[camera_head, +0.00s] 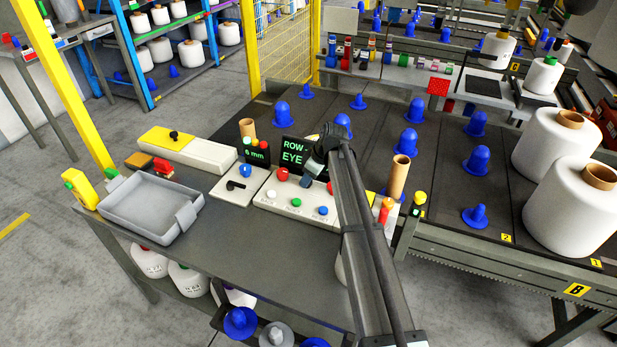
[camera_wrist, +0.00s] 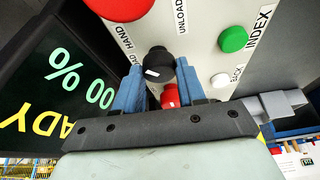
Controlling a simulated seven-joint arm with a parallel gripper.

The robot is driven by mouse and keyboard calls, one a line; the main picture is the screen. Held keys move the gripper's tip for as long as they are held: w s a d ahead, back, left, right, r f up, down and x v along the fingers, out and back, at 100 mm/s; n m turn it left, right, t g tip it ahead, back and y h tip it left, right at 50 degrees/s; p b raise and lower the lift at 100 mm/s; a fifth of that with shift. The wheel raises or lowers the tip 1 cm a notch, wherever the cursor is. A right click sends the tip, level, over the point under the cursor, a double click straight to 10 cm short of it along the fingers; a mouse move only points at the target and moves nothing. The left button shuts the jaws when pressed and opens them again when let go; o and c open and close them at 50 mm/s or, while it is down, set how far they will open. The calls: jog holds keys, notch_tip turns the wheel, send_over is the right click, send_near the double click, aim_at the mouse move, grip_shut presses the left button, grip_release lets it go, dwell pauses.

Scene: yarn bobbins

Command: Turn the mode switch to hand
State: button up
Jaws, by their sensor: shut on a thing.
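The mode switch is a black round knob (camera_wrist: 158,66) with a white mark, on the pale control panel (camera_wrist: 205,60). My gripper (camera_wrist: 161,88) has its blue fingers on either side of the knob and is shut on it. The white mark sits on the knob's lower left in the wrist view. A HAND label (camera_wrist: 122,42) stands left of the knob and an UNLOAD label (camera_wrist: 181,18) above it. A small red part (camera_wrist: 170,97) shows between the fingers. In the head view my gripper (camera_head: 307,181) is over the panel (camera_head: 262,201) and hides the knob.
A large red button (camera_wrist: 120,6) and a green INDEX button (camera_wrist: 233,39) flank the switch. A dark screen (camera_head: 303,151) stands behind the panel. A grey tray (camera_head: 148,236) is at left. The front of the table (camera_head: 260,270) is clear.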

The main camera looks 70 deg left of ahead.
jog(key=shift+n, duration=0.4)
jog(key=o, duration=1)
jog(key=v, duration=1.3)
jog(key=shift+w+r, duration=0.2)
jog(key=shift+r, duration=0.15)
